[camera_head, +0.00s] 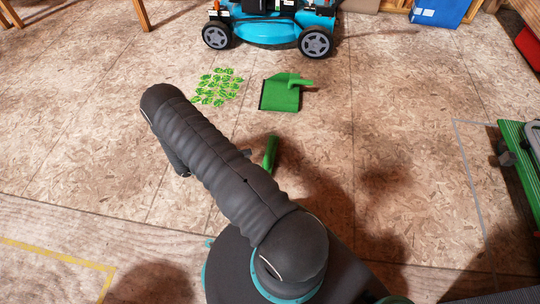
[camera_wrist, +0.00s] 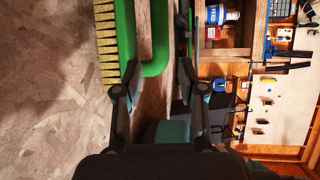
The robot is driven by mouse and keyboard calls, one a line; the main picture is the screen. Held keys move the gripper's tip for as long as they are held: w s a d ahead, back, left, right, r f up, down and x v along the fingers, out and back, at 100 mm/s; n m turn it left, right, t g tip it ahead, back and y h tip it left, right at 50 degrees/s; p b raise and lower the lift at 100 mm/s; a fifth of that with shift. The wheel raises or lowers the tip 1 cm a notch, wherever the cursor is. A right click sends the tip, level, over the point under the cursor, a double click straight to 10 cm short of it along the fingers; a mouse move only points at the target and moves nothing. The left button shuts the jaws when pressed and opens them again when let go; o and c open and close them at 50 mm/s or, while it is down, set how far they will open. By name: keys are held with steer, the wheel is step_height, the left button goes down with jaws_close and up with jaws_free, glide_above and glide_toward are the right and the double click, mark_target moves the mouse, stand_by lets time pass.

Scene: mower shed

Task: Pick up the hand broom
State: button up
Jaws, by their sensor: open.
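The hand broom is green with yellowish bristles (camera_wrist: 108,45). In the wrist view its green handle (camera_wrist: 158,30) runs beside the brush body and bends at its near end. My gripper (camera_wrist: 158,68) is open, with one finger on each side of the handle's bent end. The left finger's tip is close to the brush body; I cannot tell whether it touches. In the head view a green piece of the broom (camera_head: 270,153) shows just right of my arm. My arm hides the rest of the broom and most of my gripper there.
A green dustpan (camera_head: 281,92) lies on the board floor beyond the broom. Green leaves (camera_head: 218,87) lie left of it. A blue mower (camera_head: 270,28) stands at the back. A green-edged item (camera_head: 520,160) is at the right edge. Floor between is clear. Shelving (camera_wrist: 225,52) shows in the wrist view.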

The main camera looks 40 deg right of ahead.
mark_target(269, 152)
steer(key=x, duration=1)
jaws_close()
